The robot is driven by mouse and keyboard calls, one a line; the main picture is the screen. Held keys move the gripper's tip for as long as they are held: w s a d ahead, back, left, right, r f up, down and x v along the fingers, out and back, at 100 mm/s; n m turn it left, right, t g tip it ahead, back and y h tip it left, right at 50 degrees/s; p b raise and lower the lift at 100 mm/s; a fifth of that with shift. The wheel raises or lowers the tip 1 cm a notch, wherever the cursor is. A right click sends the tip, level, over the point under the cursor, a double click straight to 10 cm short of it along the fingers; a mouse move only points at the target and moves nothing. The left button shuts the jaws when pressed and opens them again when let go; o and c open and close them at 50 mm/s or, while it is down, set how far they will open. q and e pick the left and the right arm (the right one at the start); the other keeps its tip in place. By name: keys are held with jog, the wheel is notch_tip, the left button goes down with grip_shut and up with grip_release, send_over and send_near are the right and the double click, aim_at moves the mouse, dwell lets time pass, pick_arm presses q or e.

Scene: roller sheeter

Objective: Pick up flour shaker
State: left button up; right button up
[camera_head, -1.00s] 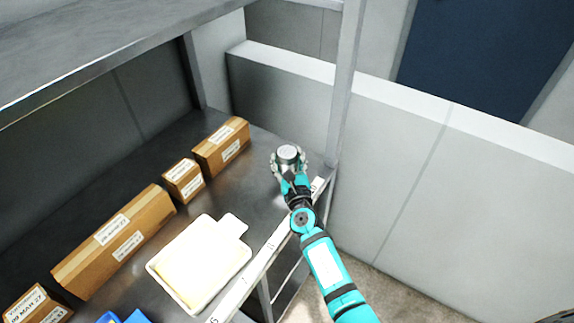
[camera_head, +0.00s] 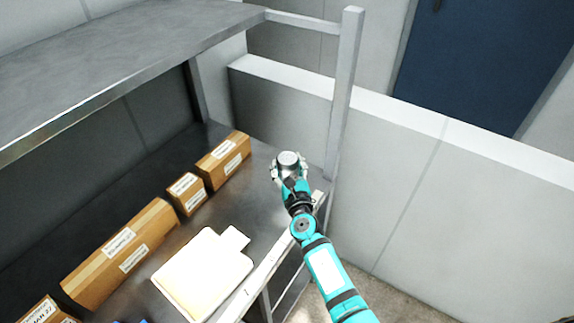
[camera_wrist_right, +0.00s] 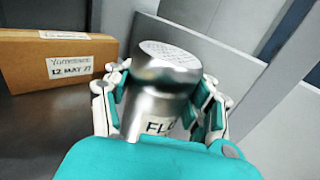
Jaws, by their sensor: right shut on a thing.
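The flour shaker (camera_head: 290,160) is a metal cylinder with a perforated top, at the right end of the metal shelf. In the right wrist view the shaker (camera_wrist_right: 163,90) stands nearly upright, slightly tilted in the picture, with part of a label reading "FL" low on its side. My right gripper (camera_head: 290,172) is shut on it, with one finger on each side; the fingers also show in the right wrist view (camera_wrist_right: 160,105). The shaker's base is hidden behind my gripper, so I cannot tell whether it touches the shelf. My left gripper is not in view.
Labelled cardboard boxes (camera_head: 223,158) line the back of the shelf (camera_head: 215,215). A pale board or tray (camera_head: 203,275) lies at the front. A shelf post (camera_head: 343,95) stands just right of the shaker, and an upper shelf (camera_head: 130,55) hangs over the left.

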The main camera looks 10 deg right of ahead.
jog(key=s+a+r+p, duration=0.1)
jog(key=s+p, duration=0.1)
jog(key=s, duration=1.4)
jog(key=shift+a+r+p, duration=0.2)
jog(key=shift+p, duration=0.2)
